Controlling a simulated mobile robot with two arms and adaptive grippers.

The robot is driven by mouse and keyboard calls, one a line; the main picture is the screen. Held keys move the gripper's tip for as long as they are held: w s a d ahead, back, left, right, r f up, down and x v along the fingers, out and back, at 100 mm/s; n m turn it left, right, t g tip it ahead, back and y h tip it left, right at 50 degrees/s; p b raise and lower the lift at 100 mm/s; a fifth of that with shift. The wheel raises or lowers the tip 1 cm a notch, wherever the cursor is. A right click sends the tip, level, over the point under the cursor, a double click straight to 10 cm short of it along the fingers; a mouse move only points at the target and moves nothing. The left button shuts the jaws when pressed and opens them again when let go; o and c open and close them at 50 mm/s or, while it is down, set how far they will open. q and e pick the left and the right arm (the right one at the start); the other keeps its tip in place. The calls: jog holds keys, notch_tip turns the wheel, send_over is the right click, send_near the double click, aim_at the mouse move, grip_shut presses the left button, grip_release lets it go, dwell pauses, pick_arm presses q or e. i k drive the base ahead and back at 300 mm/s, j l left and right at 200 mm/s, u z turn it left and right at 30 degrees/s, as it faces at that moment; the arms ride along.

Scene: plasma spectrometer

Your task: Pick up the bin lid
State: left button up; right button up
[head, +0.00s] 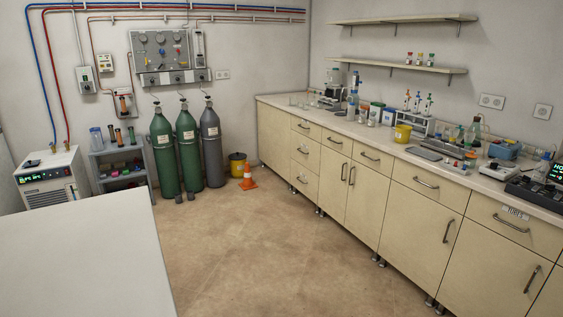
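A small yellow bin (238,168) stands on the floor in the far corner, between the gas cylinders and the counter. Its top (237,156) looks darker and is probably the lid, but it is too small to tell how it sits. Neither of my grippers is in view.
Green and grey gas cylinders (187,152) stand left of the bin. An orange cone (248,178) stands close in front of it. A long counter (345,180) with lab items runs along the right. A white surface (80,262) fills the lower left. The middle floor (265,250) is clear.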

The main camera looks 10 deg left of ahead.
aim_at(238, 156)
jog(key=i+l, duration=0.1)
jog(key=i, duration=0.4)
jog(key=i+l+u, duration=0.1)
jog(key=i, duration=0.4)
jog(key=i+l, duration=0.15)
jog(key=i, duration=0.4)
jog(key=i+l+u, duration=0.1)
jog(key=i, duration=0.4)
jog(key=i+j+u, duration=0.1)
jog(key=i+u, duration=0.35)
jog(key=i, duration=0.45)
jog(key=i+l+u, duration=0.2)
jog(key=i+u, duration=0.2)
jog(key=i, duration=0.45)
jog(key=i+u, duration=0.25)
jog(key=i, duration=0.35)
jog(key=i+u, duration=0.3)
jog(key=i, duration=0.3)
jog(key=i+l+u, duration=0.25)
jog(key=i, duration=0.3)
jog(key=i+u, duration=0.35)
jog(key=i, duration=0.2)
jog(key=z, duration=1.85)
jog(key=i, duration=0.05)
